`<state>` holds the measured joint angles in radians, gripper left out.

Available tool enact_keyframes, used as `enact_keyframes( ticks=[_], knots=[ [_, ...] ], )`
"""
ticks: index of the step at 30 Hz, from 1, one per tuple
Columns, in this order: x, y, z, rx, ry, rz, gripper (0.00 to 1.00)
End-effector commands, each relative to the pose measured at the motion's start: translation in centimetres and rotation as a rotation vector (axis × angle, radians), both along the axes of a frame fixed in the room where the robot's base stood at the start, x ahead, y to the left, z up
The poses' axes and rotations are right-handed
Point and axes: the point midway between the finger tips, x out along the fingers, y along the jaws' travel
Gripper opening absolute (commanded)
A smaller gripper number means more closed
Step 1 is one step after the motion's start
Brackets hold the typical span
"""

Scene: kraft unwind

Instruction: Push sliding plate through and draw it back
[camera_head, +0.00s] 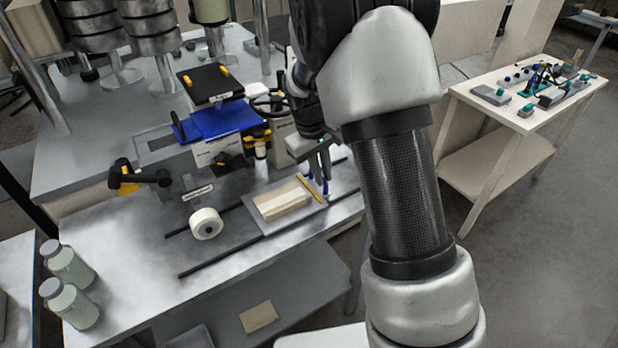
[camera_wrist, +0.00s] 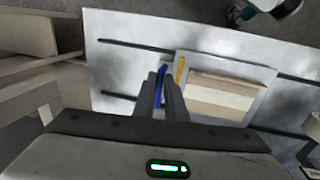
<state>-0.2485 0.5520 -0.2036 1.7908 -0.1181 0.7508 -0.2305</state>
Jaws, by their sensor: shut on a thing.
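The sliding plate (camera_head: 286,220) is a flat grey sheet lying across two dark rails on the bench. It carries a pale tan block (camera_head: 281,200) and has a yellow strip (camera_head: 310,189) along its right side. In the wrist view the plate (camera_wrist: 230,66) lies right of my fingers, with the block (camera_wrist: 222,95) on it. My gripper (camera_head: 319,172) points down at the plate's right edge. In the wrist view my gripper (camera_wrist: 162,90) is shut on a blue upright handle (camera_wrist: 160,72) beside the yellow strip. The handle's lower part is hidden by my fingers.
A white tape roll (camera_head: 206,224) stands near the left rail ends. Behind the rails is a machine with a blue tray (camera_head: 212,122) and black-and-yellow knobs. Two bottles (camera_head: 69,265) stand at the front left. A side table (camera_head: 530,110) with small devices is at right.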

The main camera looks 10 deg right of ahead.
Motion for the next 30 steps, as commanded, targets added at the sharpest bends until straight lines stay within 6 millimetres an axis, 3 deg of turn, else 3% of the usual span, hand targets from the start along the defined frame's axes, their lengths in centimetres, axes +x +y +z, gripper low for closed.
enact_keyframes(
  ticks=[14, 15, 18, 30],
  knots=[
    [0.42, -0.79, 0.14, -0.004, -0.004, 0.002, 0.0],
    [0.43, -0.82, 0.14, -0.004, -0.006, 0.001, 0.13],
    [0.43, -0.82, 0.13, -0.004, -0.005, 0.001, 0.29],
    [0.28, -0.42, 0.85, 0.0, -0.003, 0.001, 0.29]
  ],
)
